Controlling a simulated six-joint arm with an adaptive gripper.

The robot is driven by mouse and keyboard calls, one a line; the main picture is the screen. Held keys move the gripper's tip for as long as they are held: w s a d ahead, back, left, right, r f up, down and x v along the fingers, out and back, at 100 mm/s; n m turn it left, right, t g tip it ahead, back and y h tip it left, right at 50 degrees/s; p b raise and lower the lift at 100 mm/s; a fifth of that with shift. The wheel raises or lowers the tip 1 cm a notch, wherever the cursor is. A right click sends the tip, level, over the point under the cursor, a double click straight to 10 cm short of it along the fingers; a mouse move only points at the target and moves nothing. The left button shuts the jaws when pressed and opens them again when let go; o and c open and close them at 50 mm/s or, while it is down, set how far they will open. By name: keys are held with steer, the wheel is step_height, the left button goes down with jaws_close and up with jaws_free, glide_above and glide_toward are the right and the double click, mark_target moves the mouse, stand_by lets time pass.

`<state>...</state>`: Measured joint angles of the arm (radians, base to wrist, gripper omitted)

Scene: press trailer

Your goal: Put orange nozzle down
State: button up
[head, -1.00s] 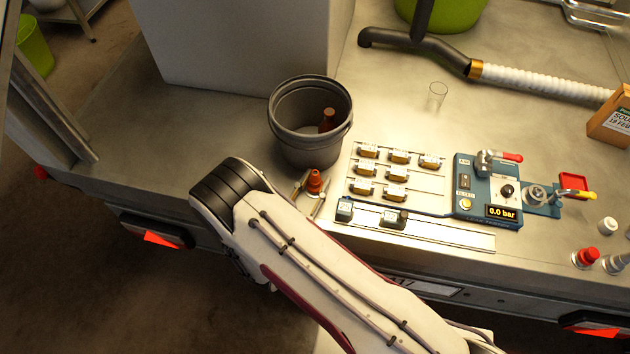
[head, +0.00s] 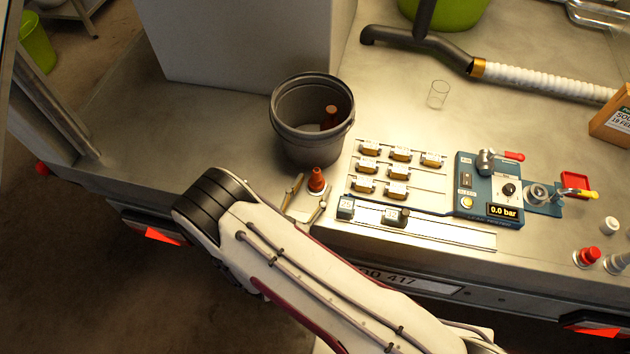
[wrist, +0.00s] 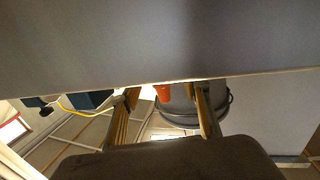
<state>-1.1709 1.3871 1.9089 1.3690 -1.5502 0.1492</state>
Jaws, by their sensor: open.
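The orange nozzle (head: 317,181) stands upright on the bench top, just in front of the grey bucket (head: 285,133). My gripper (head: 309,193) is open, its two fingers apart on the near side of the nozzle, left and right of its base. I cannot tell whether a finger touches it. In the wrist view the orange nozzle (wrist: 163,93) shows between and beyond the fingertips of my gripper (wrist: 166,90), partly cut off by a large grey surface. The bucket (wrist: 180,118) is behind it there.
Another orange-brown piece (head: 330,114) is inside the bucket. To the right are a rack with several small labelled fittings (head: 397,172) and a blue panel (head: 487,190) reading 0.0 bar. The bench's front edge is close. Bare bench lies left of the bucket.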

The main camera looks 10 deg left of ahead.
steer(key=shift+v, duration=4.4)
steer(key=shift+c, duration=0.7)
